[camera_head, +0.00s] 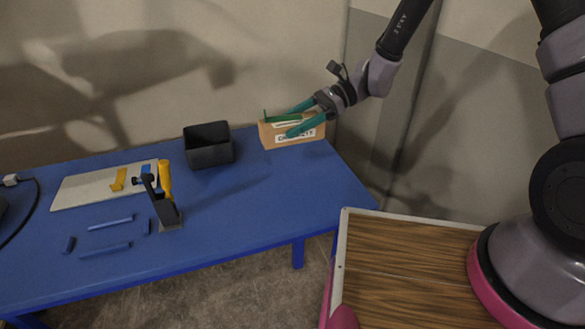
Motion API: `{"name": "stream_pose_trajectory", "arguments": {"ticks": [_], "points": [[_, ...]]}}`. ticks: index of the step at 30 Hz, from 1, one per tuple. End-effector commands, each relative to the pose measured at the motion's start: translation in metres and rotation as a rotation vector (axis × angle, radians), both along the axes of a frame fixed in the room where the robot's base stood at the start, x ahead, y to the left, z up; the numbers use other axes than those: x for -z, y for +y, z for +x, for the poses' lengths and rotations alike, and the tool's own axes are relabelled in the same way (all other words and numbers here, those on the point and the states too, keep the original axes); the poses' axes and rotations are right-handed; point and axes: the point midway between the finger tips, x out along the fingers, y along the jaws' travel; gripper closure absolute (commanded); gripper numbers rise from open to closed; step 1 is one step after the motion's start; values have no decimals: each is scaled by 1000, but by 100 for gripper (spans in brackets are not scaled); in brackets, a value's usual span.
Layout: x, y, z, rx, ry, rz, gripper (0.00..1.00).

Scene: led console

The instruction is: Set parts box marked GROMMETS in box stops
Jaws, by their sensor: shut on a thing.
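A cardboard parts box (275,139) with a white label is at the far right end of the blue table. The label's text is too small to read surely. My gripper (276,126) reaches in from the right with its teal fingers over the box's top and front, shut on the box. I cannot tell whether the box rests on the table or is a little above it. Several blue strips, which look like box stops (110,223), lie on the table at the front left.
A black open bin (208,147) stands left of the box. A black stand with a yellow-handled tool (166,195) is near the strips. A pale board (90,189) with a yellow piece lies behind them. The blue table (255,205) is clear at the middle right.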

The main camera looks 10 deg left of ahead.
Motion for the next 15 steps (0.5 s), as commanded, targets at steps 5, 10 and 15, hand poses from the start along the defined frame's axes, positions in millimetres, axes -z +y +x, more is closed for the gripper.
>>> {"name": "stream_pose_trajectory", "arguments": {"ticks": [5, 10, 15], "points": [[31, 1, -3, -13, 5, -2, 88], [53, 1, -2, -10, 2, -2, 88], [66, 1, -2, -10, 2, 0, 88]]}}
